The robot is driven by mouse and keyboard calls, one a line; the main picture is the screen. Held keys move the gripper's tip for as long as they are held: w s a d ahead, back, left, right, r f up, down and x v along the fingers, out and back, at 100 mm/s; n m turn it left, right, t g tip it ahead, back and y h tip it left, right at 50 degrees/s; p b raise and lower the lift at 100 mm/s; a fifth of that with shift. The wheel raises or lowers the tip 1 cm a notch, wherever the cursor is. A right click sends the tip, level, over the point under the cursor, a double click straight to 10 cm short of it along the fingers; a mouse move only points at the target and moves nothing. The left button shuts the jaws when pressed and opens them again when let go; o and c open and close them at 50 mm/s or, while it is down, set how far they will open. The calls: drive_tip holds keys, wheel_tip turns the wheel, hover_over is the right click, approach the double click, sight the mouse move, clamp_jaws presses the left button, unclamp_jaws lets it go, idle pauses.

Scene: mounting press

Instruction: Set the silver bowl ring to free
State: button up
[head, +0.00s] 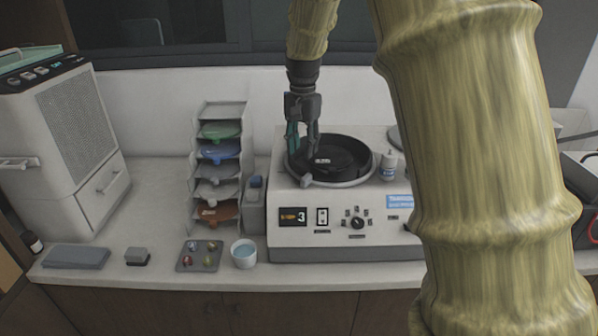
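The silver bowl ring (345,184) runs around the black bowl (350,156) on top of the white machine (290,235). A small pale tab or lever (306,180) sticks out at the ring's front left. My gripper (303,148) hangs pointing down over the bowl's left rim, above and behind that tab. Its fingers look apart, with nothing visible between them. The gripper hides part of the left rim, and I cannot tell whether the fingertips touch it. Any free or locked marking for the ring is too small to read.
The front panel has a display (293,216) and a dial (357,223). My arm blocks the right side.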

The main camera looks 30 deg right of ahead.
sight(305, 178)
drive_tip(key=shift+s+f, duration=0.35)
drive_tip(key=f, duration=0.2)
drive_tip(key=f+p, duration=0.1)
drive_tip(key=f, duration=0.1)
drive_tip(key=f+p, duration=0.1)
drive_tip(key=f, duration=0.2)
drive_tip(key=shift+w+d, duration=0.1)
drive_tip(key=shift+d, duration=0.25)
drive_tip(key=shift+s+f+p, duration=0.2)
drive_tip(key=shift+f+p, duration=0.1)
drive_tip(key=shift+f, duration=0.3)
drive_tip(key=shift+w+f, duration=0.2)
drive_tip(key=shift+f, duration=0.45)
drive_tip(key=shift+s+a+r, duration=0.1)
drive_tip(key=shift+c, duration=1)
clamp_jaws()
